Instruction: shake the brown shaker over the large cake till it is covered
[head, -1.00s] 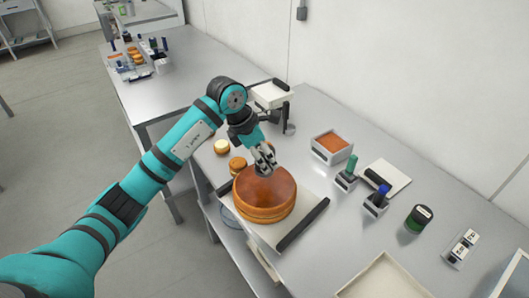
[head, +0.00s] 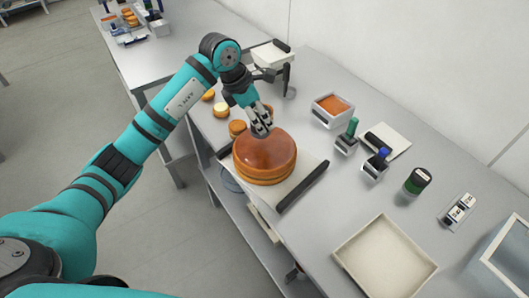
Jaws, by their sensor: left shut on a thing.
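The large cake (head: 265,158), round and brown with a glossy top, sits on a pale board (head: 290,196) with dark bars at its sides. My left gripper (head: 261,130) is above the back edge of the cake, fingers pointing down. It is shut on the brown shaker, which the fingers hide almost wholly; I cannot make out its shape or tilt. The cake's top looks evenly brown; single grains are too small to tell. My right gripper is not in view.
Small round cakes (head: 220,110) stand behind-left of the large cake. A bin with orange-brown filling (head: 324,118), blue- and green-handled tools in holders, a green jar (head: 417,182) and an empty pale tray (head: 385,258) stand to the right. The wall bounds the table's back.

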